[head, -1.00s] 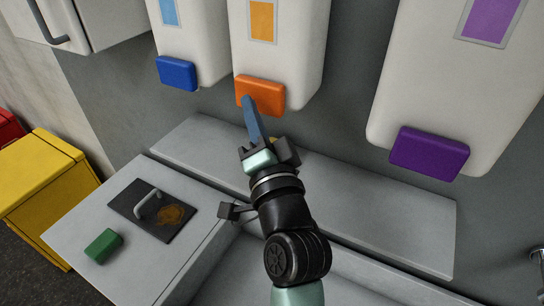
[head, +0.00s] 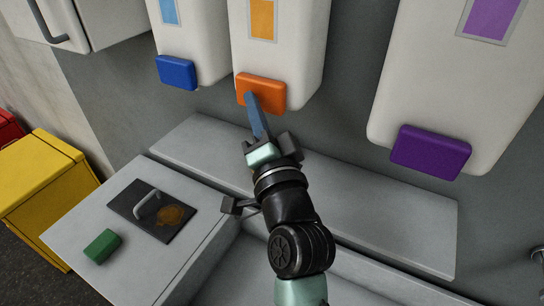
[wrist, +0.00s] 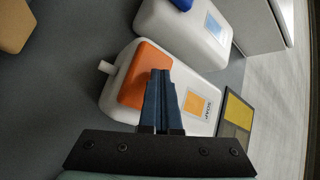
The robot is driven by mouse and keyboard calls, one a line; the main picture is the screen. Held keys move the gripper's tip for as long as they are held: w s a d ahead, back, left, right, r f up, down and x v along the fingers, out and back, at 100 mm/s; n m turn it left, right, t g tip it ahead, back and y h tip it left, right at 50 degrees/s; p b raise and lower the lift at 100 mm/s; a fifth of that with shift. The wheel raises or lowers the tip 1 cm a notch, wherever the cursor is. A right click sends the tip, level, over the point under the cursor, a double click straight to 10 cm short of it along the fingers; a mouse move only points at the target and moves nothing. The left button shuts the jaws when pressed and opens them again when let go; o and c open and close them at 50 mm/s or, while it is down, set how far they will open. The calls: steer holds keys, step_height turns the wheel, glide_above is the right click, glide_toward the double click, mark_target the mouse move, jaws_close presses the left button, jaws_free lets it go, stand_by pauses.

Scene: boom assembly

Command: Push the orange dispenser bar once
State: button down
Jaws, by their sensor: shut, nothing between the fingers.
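The orange dispenser bar (head: 262,92) is at the bottom front of the middle white dispenser (head: 285,55), which has an orange label. My gripper (head: 250,98) is shut and empty, with its blue fingertips overlapping the bar's lower left part in the head view. In the wrist view the closed fingers (wrist: 161,78) reach over the right part of the orange bar (wrist: 143,72). The fingers hide a little of the bar. I cannot tell for sure whether the tips touch it.
A dispenser with a blue bar (head: 177,73) hangs left and one with a purple bar (head: 430,152) right. A grey ledge (head: 390,215) runs below. A green block (head: 102,246) and a dark handled plate (head: 130,208) with a brown stain lie on the counter (head: 75,235).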

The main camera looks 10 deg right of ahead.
steer(key=shift+w+d, duration=0.3)
steer(key=shift+d, duration=0.05)
stand_by(0.5)
steer(key=shift+a, duration=0.1)
steer(key=shift+s+a, duration=0.4)
steer(key=shift+s, duration=0.25)
steer(key=s+a+p, duration=0.2)
steer(key=s+a, duration=0.1)
steer(key=s, duration=0.2)
steer(key=shift+a, duration=0.35)
steer(key=shift+w, duration=0.1)
stand_by(0.5)
steer(key=s+r+n+t+h+b, duration=0.1)
steer(key=s+r+n+t+b, duration=0.2)
steer(key=r, duration=0.9)
steer(key=s+r+n+t+h+b, duration=0.1)
steer(key=s+r+n+t+b, duration=0.2)
steer(key=s+r+n, duration=0.4)
step_height(320, 180, up, 6)
steer(key=shift+s+d+f+t+h, duration=0.1)
steer(key=shift+s+d+t+h, duration=0.35)
steer(key=shift+s, duration=0.4)
